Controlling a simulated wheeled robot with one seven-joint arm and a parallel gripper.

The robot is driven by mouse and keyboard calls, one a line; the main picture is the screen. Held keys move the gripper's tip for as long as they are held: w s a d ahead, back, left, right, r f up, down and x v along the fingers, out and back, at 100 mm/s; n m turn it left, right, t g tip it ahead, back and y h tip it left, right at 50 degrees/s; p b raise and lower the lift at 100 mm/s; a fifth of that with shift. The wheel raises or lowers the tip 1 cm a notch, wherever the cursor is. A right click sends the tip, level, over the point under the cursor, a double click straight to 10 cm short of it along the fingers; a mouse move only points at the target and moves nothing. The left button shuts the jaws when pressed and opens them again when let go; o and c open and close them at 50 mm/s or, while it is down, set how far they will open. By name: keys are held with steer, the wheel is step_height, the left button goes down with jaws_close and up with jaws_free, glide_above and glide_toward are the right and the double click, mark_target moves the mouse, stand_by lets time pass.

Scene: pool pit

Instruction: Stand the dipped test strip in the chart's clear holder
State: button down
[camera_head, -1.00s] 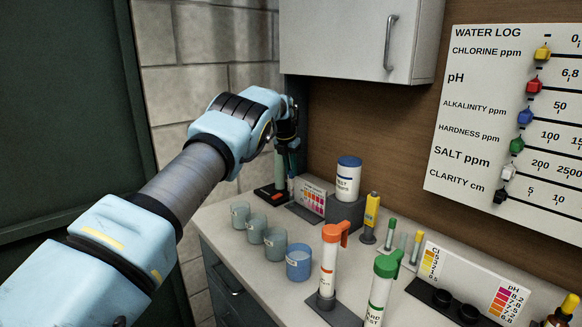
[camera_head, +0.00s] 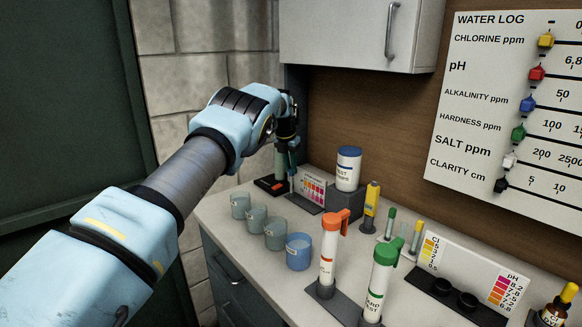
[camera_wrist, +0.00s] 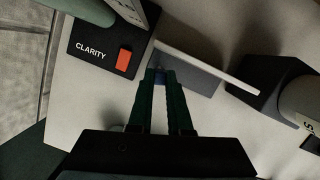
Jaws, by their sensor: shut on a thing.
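My gripper (camera_head: 291,160) is at the back left of the counter, directly beside the left end of the small colour chart (camera_head: 313,188). In the wrist view my gripper (camera_wrist: 158,74) is shut on a thin strip, of which only a small bluish bit (camera_wrist: 157,71) shows between the fingertips. The chart stands upright on a grey base, seen from above in the wrist view (camera_wrist: 205,66), with the fingertips at its left end. The clear holder cannot be made out. Whether the strip touches anything is hidden.
The black CLARITY base (camera_wrist: 97,47) with a red switch and a green tube (camera_head: 280,163) stands close to the left of my gripper. A white bottle (camera_head: 348,168) on a dark block stands right of the chart. Several cups (camera_head: 299,251) stand in front.

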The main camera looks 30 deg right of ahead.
steer(key=shift+f, duration=0.55)
stand_by(0.5)
steer(key=c, duration=0.8)
jaws_free()
steer(key=shift+o, duration=0.2)
steer(key=shift+r, duration=0.15)
step_height(320, 180, up, 3)
steer(key=shift+f+p, duration=0.2)
steer(key=shift+p, duration=0.7)
steer(key=shift+r, duration=2.15)
